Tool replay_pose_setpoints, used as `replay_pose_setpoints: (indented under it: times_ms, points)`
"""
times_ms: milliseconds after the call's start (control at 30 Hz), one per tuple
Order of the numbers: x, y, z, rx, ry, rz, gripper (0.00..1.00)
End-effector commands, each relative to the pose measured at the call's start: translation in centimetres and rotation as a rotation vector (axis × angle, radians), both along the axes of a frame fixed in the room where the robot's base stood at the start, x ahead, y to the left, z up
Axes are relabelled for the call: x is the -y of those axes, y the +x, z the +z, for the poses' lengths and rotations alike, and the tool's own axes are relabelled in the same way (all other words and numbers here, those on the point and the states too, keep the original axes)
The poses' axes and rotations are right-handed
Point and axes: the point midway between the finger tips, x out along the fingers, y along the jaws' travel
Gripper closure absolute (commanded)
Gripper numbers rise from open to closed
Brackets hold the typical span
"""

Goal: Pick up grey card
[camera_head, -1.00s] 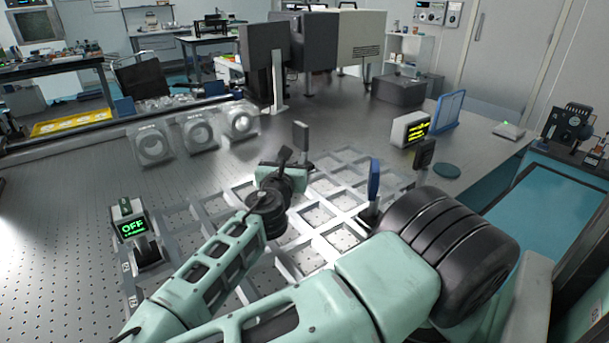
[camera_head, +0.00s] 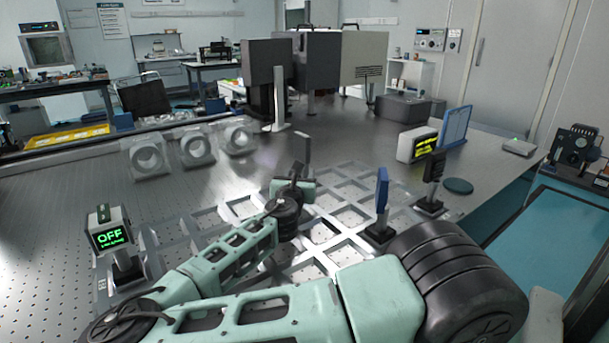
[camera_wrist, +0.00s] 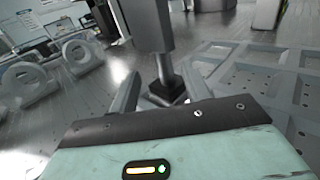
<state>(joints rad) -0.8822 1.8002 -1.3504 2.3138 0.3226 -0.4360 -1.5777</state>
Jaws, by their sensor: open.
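The grey card (camera_head: 303,149) stands upright on a post in the middle of the optical table, just beyond my gripper (camera_head: 298,170) in the head view. My arm and gripper hide its lower part there. My gripper (camera_wrist: 160,76) is open and empty, with one finger to each side of the post in the picture. I cannot tell whether the post is fully between the fingers.
A blue card (camera_head: 382,190) and a black card (camera_head: 434,168) stand on posts to the right. A display reading OFF (camera_head: 109,236) is at near left. A pale grid frame (camera_head: 345,215) lies under the arm.

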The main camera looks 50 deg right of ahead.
Motion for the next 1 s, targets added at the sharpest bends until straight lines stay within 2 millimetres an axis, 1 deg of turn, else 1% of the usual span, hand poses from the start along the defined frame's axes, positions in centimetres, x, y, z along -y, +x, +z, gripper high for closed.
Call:
replay_pose_setpoints:
  times_ms: [33, 100, 367, 600, 700, 967, 1000]
  points:
    - [0.8, 0.4, 0.1, 0.001, 0.001, -0.002, 0.53]
    - [1.6, 0.9, 0.0, 0.002, 0.001, -0.002, 0.53]
    - [3.1, 1.8, 0.1, 0.001, 0.001, -0.001, 0.53]
    - [6.2, 3.2, 0.5, 0.002, 0.001, -0.001, 0.53]
    - [6.9, 3.7, 0.5, 0.002, 0.001, 0.000, 0.53]
    - [7.2, 3.9, 0.4, 0.000, 0.000, 0.001, 0.53]
    - [7.2, 3.9, 0.4, 0.000, 0.000, 0.001, 0.58]
